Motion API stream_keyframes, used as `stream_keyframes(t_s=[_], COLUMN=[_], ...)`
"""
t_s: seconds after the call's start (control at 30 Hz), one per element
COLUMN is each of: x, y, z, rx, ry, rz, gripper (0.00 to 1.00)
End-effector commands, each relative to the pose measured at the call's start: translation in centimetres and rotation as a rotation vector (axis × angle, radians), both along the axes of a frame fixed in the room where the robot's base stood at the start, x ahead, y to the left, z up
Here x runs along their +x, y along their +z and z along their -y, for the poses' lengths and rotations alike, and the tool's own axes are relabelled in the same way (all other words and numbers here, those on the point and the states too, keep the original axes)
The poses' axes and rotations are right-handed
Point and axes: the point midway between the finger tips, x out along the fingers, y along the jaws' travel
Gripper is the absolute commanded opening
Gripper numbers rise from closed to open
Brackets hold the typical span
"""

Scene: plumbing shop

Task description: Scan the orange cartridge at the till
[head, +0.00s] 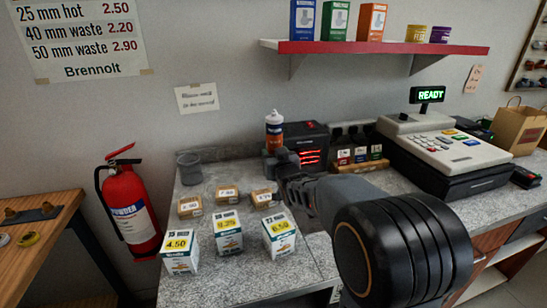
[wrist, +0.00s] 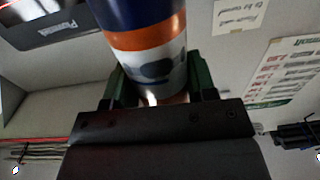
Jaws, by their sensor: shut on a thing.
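The cartridge (head: 274,137) has orange, white and dark blue bands and a pale nozzle on top. It stands upright in my gripper (head: 276,157), just left of the black scanner (head: 311,151) with glowing red lines. I cannot tell whether the cartridge's foot touches the counter or the cartridge touches the scanner. In the wrist view the cartridge (wrist: 147,45) sits between the green fingers of my gripper (wrist: 157,78), which is shut on it. The till (head: 440,148) stands to the right, and its display (head: 428,95) reads READY.
Several small boxes with price labels (head: 227,232) stand on the front left of the grey counter (head: 222,282). A mesh cup (head: 189,168) stands behind them. A card rack (head: 360,154) sits between scanner and till. A red shelf (head: 385,48) hangs above. A fire extinguisher (head: 130,207) is at left.

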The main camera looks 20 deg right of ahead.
Motion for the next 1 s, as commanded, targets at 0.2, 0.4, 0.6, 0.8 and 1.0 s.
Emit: stream_keyframes(t_s=[0.2, 0.4, 0.6, 0.8, 1.0], x=[0.7, 1.4, 2.3, 2.8, 2.7], y=[-0.3, -1.3, -1.9, -2.5, -2.5], z=[2.9, 5.9, 8.9, 12.1, 14.9], rx=[0.001, 0.001, 0.001, 0.0, 0.001], ry=[-0.004, -0.003, -0.002, -0.003, -0.002], rz=[0.001, 0.0, 0.001, 0.002, 0.003], gripper=[0.13, 0.13, 0.13, 0.13, 0.13])
